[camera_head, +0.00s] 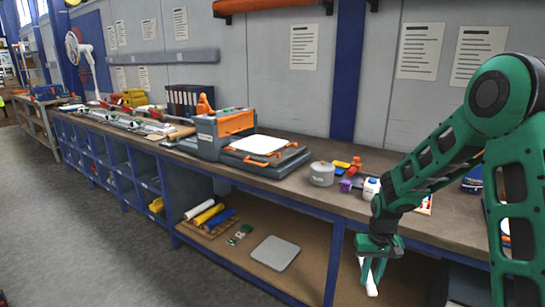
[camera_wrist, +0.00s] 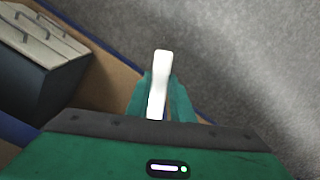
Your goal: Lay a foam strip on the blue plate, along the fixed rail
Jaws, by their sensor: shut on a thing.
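My gripper (camera_head: 371,268) is in front of the workbench, low, at about the height of its lower shelf. Its fingers point down in the head view. It is shut on a white foam strip (camera_head: 369,280), which sticks out past the fingertips. The wrist view shows the strip (camera_wrist: 160,72) between the two green fingers (camera_wrist: 158,98), reaching out over the grey floor. I cannot make out the blue plate or the fixed rail in either view.
The lower shelf (camera_head: 318,262) holds coloured rolls (camera_head: 208,215) and a grey flat panel (camera_head: 275,252). The floor (camera_head: 90,230) in front is clear.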

